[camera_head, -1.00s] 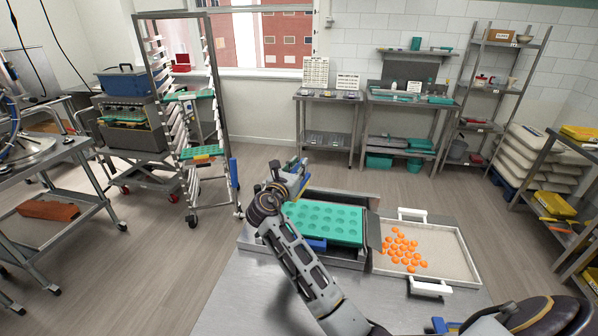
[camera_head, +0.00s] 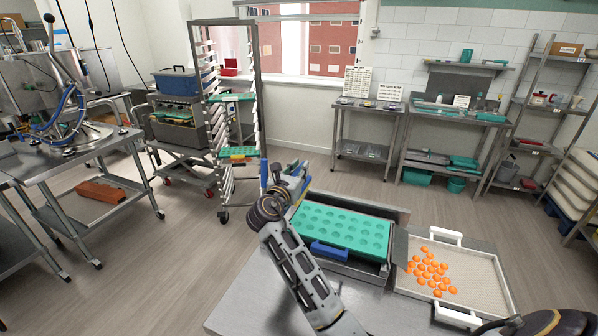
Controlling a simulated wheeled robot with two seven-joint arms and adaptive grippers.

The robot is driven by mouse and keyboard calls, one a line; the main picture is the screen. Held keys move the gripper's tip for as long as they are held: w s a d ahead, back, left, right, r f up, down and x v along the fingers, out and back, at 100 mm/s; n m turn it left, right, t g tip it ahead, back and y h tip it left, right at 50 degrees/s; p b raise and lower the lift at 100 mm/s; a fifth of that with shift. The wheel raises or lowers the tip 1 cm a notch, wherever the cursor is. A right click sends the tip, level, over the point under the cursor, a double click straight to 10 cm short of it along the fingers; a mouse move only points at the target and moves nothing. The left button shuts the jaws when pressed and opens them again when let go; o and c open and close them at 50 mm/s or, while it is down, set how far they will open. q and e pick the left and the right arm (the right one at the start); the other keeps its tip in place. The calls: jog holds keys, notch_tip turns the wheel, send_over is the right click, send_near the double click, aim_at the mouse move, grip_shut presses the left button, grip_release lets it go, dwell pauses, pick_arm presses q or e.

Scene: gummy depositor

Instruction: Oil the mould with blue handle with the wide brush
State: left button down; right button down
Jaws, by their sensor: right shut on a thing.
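The mould (camera_head: 345,226) is a green tray with rows of round cavities. It lies in a grey metal frame (camera_head: 398,212) on the steel table, and its blue handle (camera_head: 329,251) faces the near side. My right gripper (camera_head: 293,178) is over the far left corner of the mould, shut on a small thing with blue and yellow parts. I take it for the wide brush, but the wrist hides most of it. I cannot tell whether it touches the mould. My left gripper is out of view.
A white-handled tray (camera_head: 482,275) with several orange gummies (camera_head: 431,270) stands right of the mould. A rack (camera_head: 257,90) with green moulds is behind at left. The steel table (camera_head: 245,300) is bare at near left.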

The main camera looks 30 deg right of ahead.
jog(key=shift+r+p, duration=0.15)
jog(key=shift+p, duration=0.65)
jog(key=shift+f, duration=1.15)
jog(key=shift+r, duration=0.1)
